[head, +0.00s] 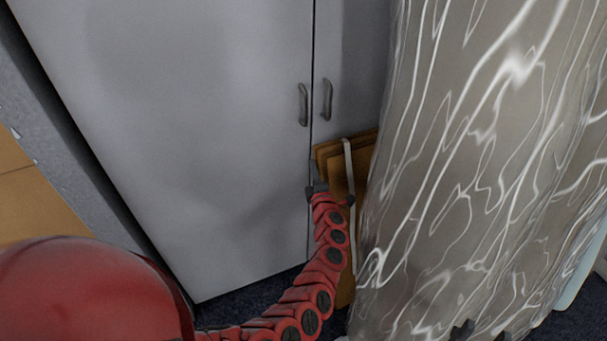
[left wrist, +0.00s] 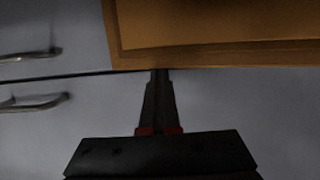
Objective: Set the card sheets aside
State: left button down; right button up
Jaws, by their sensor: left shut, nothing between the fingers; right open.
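The card sheets (head: 362,158) are a brown stack standing on edge against the grey cabinet, with a pale strap (head: 348,165) running down over them. Their right side is hidden by the draped table, and my left arm covers part of their lower area. My left gripper (head: 331,190) is in front of the sheets, shut and empty. In the left wrist view its closed fingers (left wrist: 160,78) point at the lower edge of a brown sheet (left wrist: 215,35); I cannot tell whether they touch. Only the dark fingertips of my right gripper (head: 483,333) show at the bottom edge, apart and open.
The grey cabinet (head: 200,110) has two closed doors with handles (head: 303,104). The long table's shiny, white-veined cloth (head: 480,160) hangs close on the right, leaving a narrow gap by the sheets. Dark floor (head: 250,295) shows below the cabinet.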

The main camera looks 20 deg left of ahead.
aim_at(331, 170)
pick_arm(q)
jog(key=w+d+b, duration=0.1)
jog(key=w+d, duration=0.2)
jog(key=shift+w+d+f+b, duration=0.1)
jog(key=shift+w+f+b, duration=0.1)
jog(key=shift+b, duration=0.15)
jog(key=shift+w+d+r, duration=0.1)
jog(key=shift+w+d, duration=0.1)
jog(key=shift+d, duration=0.15)
